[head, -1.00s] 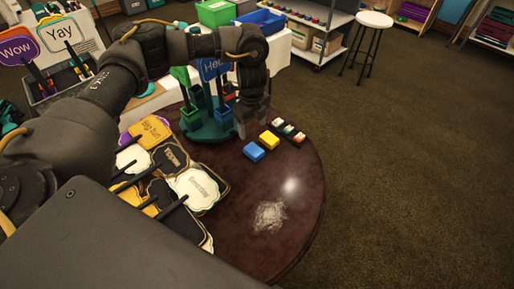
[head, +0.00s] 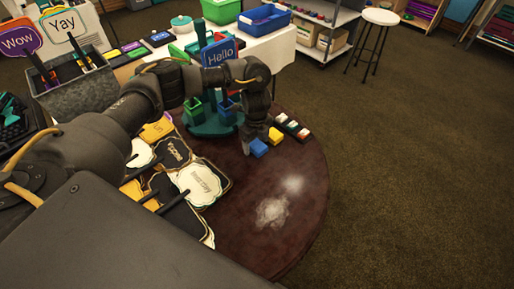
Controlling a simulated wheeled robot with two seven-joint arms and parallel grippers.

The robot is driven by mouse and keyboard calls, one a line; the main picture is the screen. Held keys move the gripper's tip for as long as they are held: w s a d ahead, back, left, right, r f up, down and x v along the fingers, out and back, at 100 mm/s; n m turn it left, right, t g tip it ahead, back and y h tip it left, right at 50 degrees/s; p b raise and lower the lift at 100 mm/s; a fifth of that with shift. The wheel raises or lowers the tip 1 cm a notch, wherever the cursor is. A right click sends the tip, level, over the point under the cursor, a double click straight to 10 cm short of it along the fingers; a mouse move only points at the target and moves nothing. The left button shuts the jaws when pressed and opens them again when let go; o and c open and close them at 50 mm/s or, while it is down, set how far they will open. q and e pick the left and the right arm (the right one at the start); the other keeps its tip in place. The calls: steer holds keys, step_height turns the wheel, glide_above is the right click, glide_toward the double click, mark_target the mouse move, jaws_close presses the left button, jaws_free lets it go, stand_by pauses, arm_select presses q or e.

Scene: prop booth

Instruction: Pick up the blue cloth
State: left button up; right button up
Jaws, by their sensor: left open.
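A small blue folded piece, which looks like the blue cloth (head: 259,149), lies on the round dark red table (head: 300,190), left of and nearer than a yellow piece (head: 275,136). My left gripper (head: 252,143) is open and points down right at the blue cloth's left and far side. Its fingers hide a little of the cloth's edge. I cannot tell whether they touch it. My right gripper is not in view.
A row of small coloured pieces (head: 293,127) lies behind the yellow one. A green caddy (head: 205,128) with a "Hello" sign (head: 218,53) stands behind left. Several prop signs (head: 200,182) cover the table's left. A pale powdery patch (head: 271,212) marks the clear front.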

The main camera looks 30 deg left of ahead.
arm_select(q)
steer(key=c, duration=1.1)
steer(key=shift+o, duration=0.2)
steer(key=shift+r, duration=0.1)
